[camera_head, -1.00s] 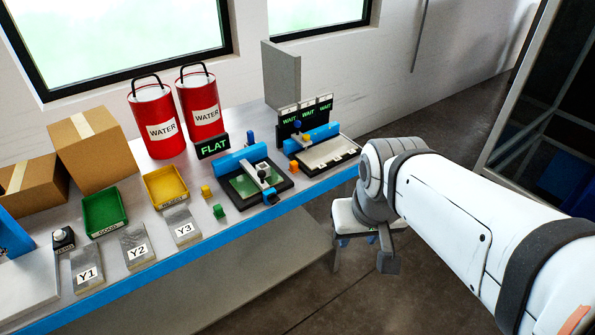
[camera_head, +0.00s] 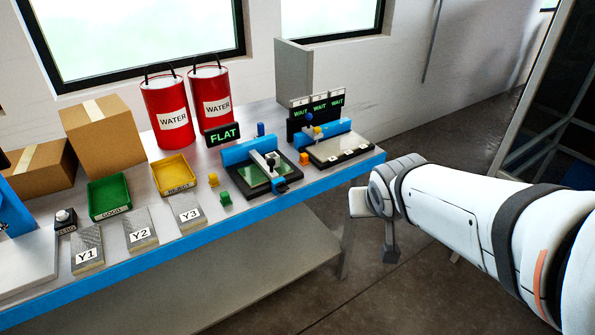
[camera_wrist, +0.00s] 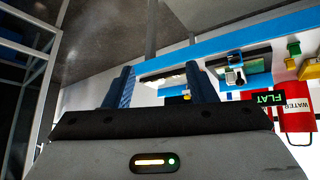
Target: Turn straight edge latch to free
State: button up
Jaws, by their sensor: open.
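My gripper (camera_wrist: 163,82) is open and empty in the wrist view, its two dark fingers spread apart. In the head view it hangs beyond the bench's right end, clear of the fixtures. The right fixture has a blue bar (camera_head: 325,131), a pale plate (camera_head: 338,149), a blue knob (camera_head: 309,116) and a yellow knob (camera_head: 317,131). The left fixture has a blue bar (camera_head: 240,148), a green plate in a dark frame (camera_head: 246,176) and a grey arm with a dark knob (camera_head: 270,160). I cannot tell which part is the straight edge latch.
A FLAT sign (camera_head: 223,134) and WAIT signs (camera_head: 319,110) stand behind the fixtures. Red water cans (camera_head: 165,117), a green tray (camera_head: 109,195), a yellow tray (camera_head: 173,175) and labelled blocks lie farther left. Open floor (camera_head: 360,300) lies before the bench.

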jog(key=w+a+f+n+t+y+b, duration=0.25)
jog(key=w+a+f+t+b, duration=0.25)
jog(key=w+f+b, duration=0.6)
jog(key=n+t+y+b, duration=0.2)
jog(key=n+y+b, duration=0.2)
jog(key=y+b, duration=0.45)
send_near(286, 191)
jog(key=x, duration=0.2)
jog(key=b+x, duration=0.1)
jog(key=x, duration=0.6)
jog(key=shift+w+a+b, duration=0.1)
jog(key=shift+a+b, duration=0.1)
jog(key=shift+b, duration=0.15)
jog(key=shift+c, duration=0.5)
